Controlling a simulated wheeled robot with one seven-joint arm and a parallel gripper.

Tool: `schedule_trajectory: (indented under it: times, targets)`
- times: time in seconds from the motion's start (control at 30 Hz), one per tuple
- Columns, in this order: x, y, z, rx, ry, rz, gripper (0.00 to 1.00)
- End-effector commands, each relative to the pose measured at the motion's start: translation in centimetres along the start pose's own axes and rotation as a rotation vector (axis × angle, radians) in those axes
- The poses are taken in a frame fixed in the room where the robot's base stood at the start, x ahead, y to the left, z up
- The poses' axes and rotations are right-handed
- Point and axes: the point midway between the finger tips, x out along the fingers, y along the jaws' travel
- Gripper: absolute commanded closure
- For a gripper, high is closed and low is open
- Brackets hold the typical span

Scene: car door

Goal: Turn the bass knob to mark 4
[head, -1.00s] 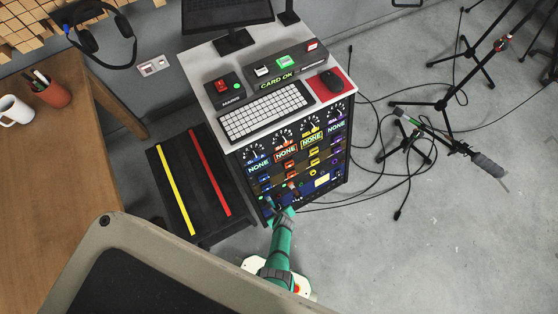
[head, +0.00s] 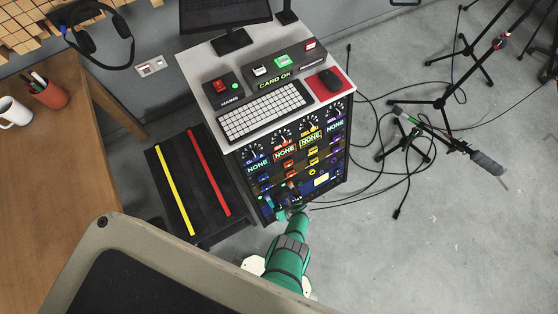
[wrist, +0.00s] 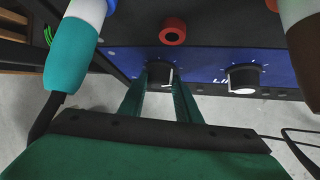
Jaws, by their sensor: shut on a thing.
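In the wrist view, a black knob (wrist: 160,72) with a white pointer line sits on a blue panel strip, with tick marks around it. The fingers of my gripper (wrist: 160,88) are on both sides of it, shut on the knob. The pointer is at the knob's right lower side. I cannot read a label naming this knob as bass. In the head view, my gripper (head: 292,212) is at the low front of the rack (head: 335,170), and the knob is too small to make out there.
A second black knob (wrist: 243,78) with tick marks is to the right on the same strip. A red ring-shaped part (wrist: 172,32) is above. Cables with teal and white plugs (wrist: 72,60) hang close at the left. A black bench (head: 188,185) stands left of the rack; microphone stands are at right.

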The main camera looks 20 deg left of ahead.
Motion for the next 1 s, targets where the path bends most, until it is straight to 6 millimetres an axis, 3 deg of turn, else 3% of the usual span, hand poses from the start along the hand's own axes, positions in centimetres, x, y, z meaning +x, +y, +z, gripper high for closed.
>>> schedule_trajectory:
  times: [0.57, 0.6, 0.63, 1.0]
  targets:
    - [0.09, 0.08, -0.03, 0.007, 0.003, 0.011, 0.92]
    - [0.09, 0.09, -0.03, 0.007, 0.003, 0.011, 0.6]
    - [0.09, 0.1, -0.02, 0.007, 0.003, 0.012, 0.53]
    - [0.03, 0.06, 0.03, 0.007, 0.001, 0.012, 0.51]
